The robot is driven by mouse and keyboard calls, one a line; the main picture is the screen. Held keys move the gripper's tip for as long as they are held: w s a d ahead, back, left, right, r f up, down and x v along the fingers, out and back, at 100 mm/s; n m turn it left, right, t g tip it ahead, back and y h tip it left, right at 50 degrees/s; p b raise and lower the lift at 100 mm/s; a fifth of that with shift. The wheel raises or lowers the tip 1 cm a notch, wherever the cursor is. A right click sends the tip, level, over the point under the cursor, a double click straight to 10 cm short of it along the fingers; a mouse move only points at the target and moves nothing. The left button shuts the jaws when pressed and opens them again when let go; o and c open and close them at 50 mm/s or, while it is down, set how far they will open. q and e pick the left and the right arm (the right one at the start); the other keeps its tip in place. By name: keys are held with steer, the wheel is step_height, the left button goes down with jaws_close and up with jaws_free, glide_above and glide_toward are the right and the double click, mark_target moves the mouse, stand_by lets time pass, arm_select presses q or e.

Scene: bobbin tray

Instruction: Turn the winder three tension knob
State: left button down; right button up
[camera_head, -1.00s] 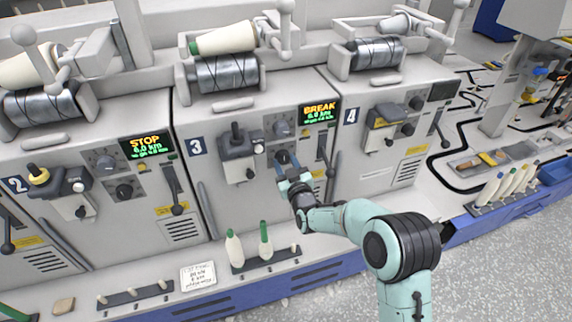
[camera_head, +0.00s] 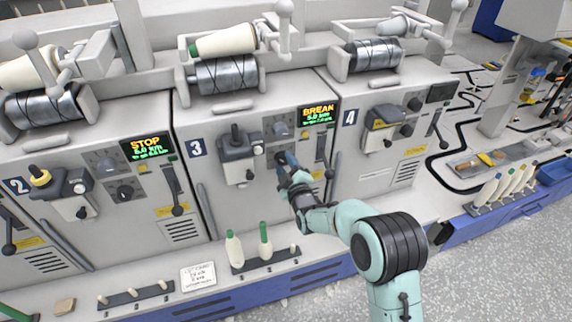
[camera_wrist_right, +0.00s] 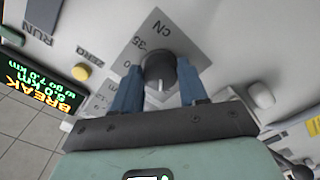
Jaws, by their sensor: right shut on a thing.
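Winder three (camera_head: 222,170) is the middle grey unit, marked with a 3. Its tension knob (camera_wrist_right: 158,66) is a dark round knob on a grey diamond-shaped plate (camera_wrist_right: 150,38) marked cN, with a scale around it. My right gripper (camera_head: 284,159) has its blue fingers on either side of the knob and is shut on it, as the right wrist view (camera_wrist_right: 158,92) shows. A white mark shows on the knob's near side. In the head view the gripper largely hides the knob. My left gripper is not in view.
Winder three's display (camera_head: 319,115) reads BREAK. A lever (camera_head: 320,146) stands just right of the gripper. Another knob (camera_head: 281,130) sits above it. Below, green-tipped bobbins (camera_head: 265,240) stand on a ledge. Winders two (camera_head: 100,225) and four (camera_head: 385,170) flank the unit.

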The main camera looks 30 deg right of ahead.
steer(key=n+p, duration=0.1)
steer(key=n, duration=0.2)
steer(key=shift+n, duration=0.4)
steer(key=n+p, duration=0.1)
steer(key=n, duration=0.2)
steer(key=shift+r+n, duration=0.15)
steer(key=shift+n, duration=0.15)
steer(key=shift+n+p, duration=0.35)
steer(key=shift+n, duration=0.45)
arm_select(q)
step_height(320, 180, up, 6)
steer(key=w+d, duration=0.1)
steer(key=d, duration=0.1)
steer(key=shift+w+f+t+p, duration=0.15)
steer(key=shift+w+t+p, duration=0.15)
steer(key=shift+p, duration=0.15)
arm_select(e)
steer(key=shift+n, duration=1.4)
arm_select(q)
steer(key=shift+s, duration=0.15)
arm_select(e)
steer(key=o, duration=1.1)
steer(key=shift+c, duration=0.2)
steer(key=shift+s, duration=0.1)
